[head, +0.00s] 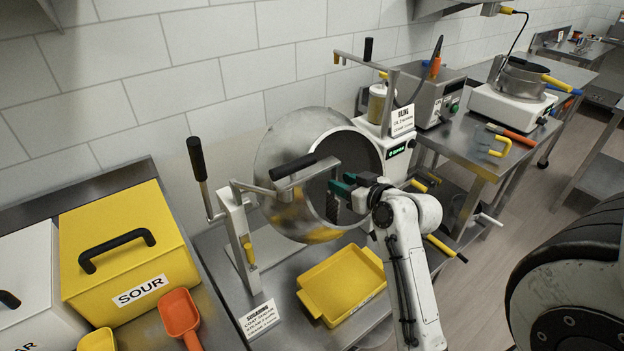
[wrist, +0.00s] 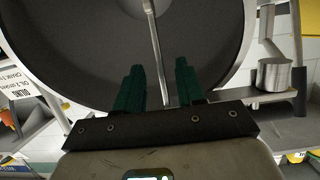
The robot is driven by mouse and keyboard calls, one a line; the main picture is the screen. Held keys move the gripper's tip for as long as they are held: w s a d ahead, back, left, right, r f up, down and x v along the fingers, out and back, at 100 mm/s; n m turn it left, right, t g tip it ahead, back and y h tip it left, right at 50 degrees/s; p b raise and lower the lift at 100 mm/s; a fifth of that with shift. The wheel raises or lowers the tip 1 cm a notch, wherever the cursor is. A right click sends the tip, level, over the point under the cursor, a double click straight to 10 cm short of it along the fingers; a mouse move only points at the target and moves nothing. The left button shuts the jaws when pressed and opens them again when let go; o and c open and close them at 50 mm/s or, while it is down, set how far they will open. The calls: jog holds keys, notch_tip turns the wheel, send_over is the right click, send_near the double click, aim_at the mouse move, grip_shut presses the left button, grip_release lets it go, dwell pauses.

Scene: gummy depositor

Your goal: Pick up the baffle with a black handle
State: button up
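A metal bar with a horizontal black handle (head: 293,167) crosses the mouth of the steel drum (head: 268,160); it looks like the baffle. A dark, narrow plate (head: 332,205) hangs inside the drum, and I cannot tell whether it belongs to this bar. My gripper (head: 345,183) is at the drum's right side, to the right of the black handle and apart from it. In the wrist view its green fingers (wrist: 160,72) stand apart, pointing into the drum. A thin metal strip (wrist: 154,40) shows between them, with gaps visible on both sides.
A metal stand (head: 240,235) and an upright black-handled lever (head: 197,160) are left of the drum. A yellow tray (head: 340,285) lies in front. A yellow SOUR bin (head: 125,250) and an orange scoop (head: 180,316) are at left. A control box (head: 425,95) stands behind right.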

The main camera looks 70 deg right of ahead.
aim_at(337, 179)
jog(key=x, duration=0.4)
jog(key=shift+r+p, duration=0.1)
jog(key=shift+p, duration=0.25)
jog(key=shift+c, duration=0.3)
grip_shut()
